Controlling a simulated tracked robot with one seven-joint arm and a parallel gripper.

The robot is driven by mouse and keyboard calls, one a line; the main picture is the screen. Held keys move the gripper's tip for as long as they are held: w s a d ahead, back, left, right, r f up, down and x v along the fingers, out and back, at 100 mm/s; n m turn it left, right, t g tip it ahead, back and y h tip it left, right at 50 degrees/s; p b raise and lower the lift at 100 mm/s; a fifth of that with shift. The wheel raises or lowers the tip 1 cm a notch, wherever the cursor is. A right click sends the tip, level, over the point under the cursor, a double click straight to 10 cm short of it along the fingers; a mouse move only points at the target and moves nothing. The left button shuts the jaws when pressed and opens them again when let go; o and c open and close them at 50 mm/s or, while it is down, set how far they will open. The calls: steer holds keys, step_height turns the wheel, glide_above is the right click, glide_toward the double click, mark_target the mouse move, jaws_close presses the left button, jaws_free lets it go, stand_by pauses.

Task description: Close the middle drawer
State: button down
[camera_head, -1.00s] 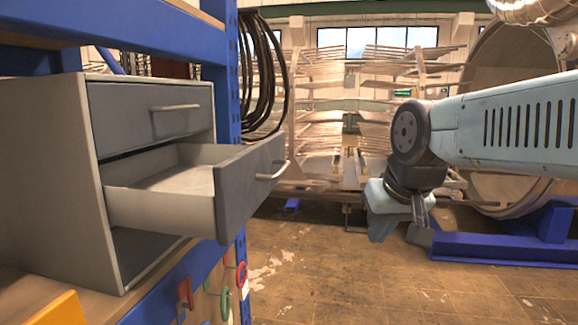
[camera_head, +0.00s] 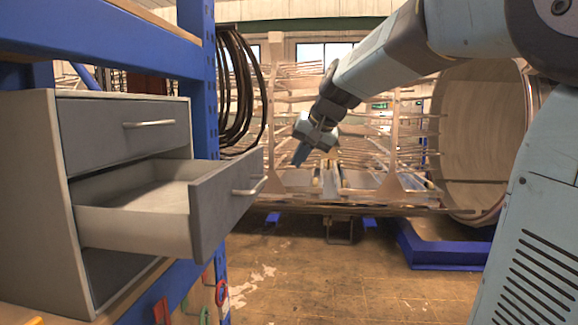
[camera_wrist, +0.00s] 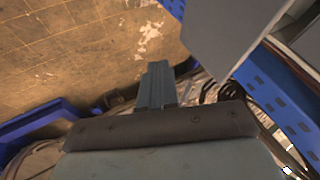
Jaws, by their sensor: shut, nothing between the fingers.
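The grey cabinet (camera_head: 30,200) stands on a shelf at the left in the head view. Its middle drawer (camera_head: 228,208) is pulled far out and looks empty, with a light handle (camera_head: 250,187) on its dark grey front. The top drawer (camera_head: 125,130) is closed. My gripper (camera_head: 299,157) is shut and empty, to the right of the drawer front and apart from it. In the wrist view my gripper (camera_wrist: 157,70) points up the picture, and a grey panel (camera_wrist: 222,35), likely the drawer front, is to its right.
A blue rack post (camera_head: 200,100) rises behind the drawer, with dark cables (camera_head: 240,90) hanging beside it. Coloured hooks hang below the shelf. A large round chamber (camera_head: 485,130) and a blue base (camera_head: 440,245) are at the right. The floor ahead is clear.

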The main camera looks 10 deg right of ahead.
steer(key=w+a+f, duration=0.5)
steer(key=a+f, duration=0.1)
steer(key=f, duration=0.1)
steer(key=shift+w+a, duration=0.2)
steer(key=shift+w, duration=0.15)
